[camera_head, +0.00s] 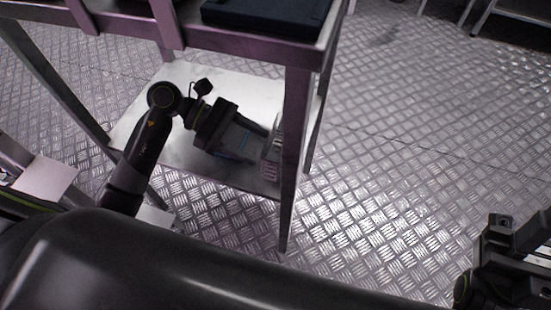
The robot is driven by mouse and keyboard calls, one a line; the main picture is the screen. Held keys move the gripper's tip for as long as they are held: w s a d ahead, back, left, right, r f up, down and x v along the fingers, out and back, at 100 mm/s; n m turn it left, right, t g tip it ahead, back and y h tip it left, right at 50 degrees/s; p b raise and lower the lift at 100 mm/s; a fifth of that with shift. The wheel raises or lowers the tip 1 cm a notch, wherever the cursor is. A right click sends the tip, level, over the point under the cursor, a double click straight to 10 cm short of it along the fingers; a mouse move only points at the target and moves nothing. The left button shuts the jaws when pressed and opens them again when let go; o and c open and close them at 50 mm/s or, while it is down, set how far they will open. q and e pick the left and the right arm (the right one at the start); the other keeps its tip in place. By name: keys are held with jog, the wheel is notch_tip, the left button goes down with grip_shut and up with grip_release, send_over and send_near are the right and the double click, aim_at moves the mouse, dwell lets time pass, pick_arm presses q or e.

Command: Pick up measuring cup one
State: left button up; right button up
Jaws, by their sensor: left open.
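A clear, ribbed vessel that looks like the measuring cup (272,155) stands on the low shelf, just left of the front table leg, which hides part of it. My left gripper (262,147) reaches in under the tabletop from the left. Its two fingers are apart and point right at the cup. The fingertips are at or close beside the cup; I cannot tell whether they touch it. My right gripper (510,245) is only partly in view at the lower right, far from the shelf, and its jaws are not clear.
The metal table's low shelf (150,125) is mostly bare. The front leg (292,160) stands close to the right of the gripper. A dark flat case (265,15) lies on the tabletop above. The tread-plate floor (400,160) to the right is clear.

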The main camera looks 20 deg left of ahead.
aim_at(263, 149)
pick_arm(q)
jog(key=x, duration=0.3)
jog(key=shift+s+d+b, duration=0.1)
jog(key=shift+d+b, duration=0.15)
jog(key=shift+b, duration=0.1)
jog(key=shift+d+f, duration=0.2)
jog(key=shift+d, duration=0.3)
jog(key=c, duration=0.6)
jog(key=shift+r, duration=0.1)
